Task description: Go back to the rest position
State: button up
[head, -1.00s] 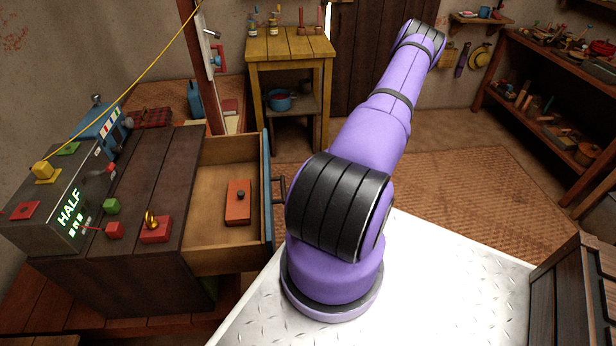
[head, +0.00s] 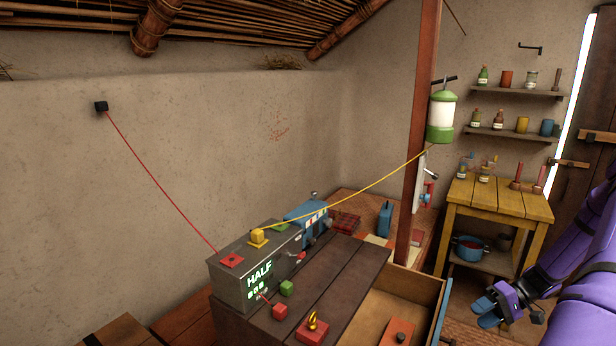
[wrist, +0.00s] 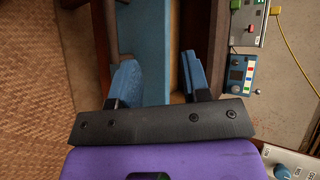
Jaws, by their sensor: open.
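My gripper (head: 488,312) shows at the lower right of the head view, at the end of my purple arm. Its blue fingers are to the right of the open wooden drawer (head: 440,309). In the wrist view my gripper (wrist: 160,78) has its two blue fingers well apart, with nothing held between them. The drawer's blue front (wrist: 144,40) lies beyond the fingers there. Most of my arm is cut off by the head view's right edge.
A grey box (head: 243,291) reading HALF stands on the dark cabinet, with red and yellow cables. An orange block (head: 400,335) lies in the drawer. A wooden post (head: 416,150) carries a green-and-white lantern (head: 441,115). A yellow table (head: 503,198) stands behind my gripper.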

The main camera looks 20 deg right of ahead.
jog(key=w+a+r+n+g+h, duration=0.1)
jog(key=w+a+r+h, duration=0.15)
jog(key=a+r, duration=0.5)
jog(key=w+a+r+n+g+h, duration=0.15)
jog(key=a+r+h, duration=0.25)
jog(key=r, duration=0.7)
jog(key=w+a+r+n+g+h, duration=0.1)
jog(key=w+a+r+h, duration=0.15)
jog(key=a+r, duration=0.5)
jog(key=s+a+r+n+t+h, duration=0.1)
jog(key=s+a+r+t+h, duration=0.2)
jog(key=s+a+r, duration=1.1)
jog(key=shift+s+a+r+t, duration=0.35)
jog(key=shift+s+r+t, duration=0.5)
jog(key=shift+t, duration=0.8)
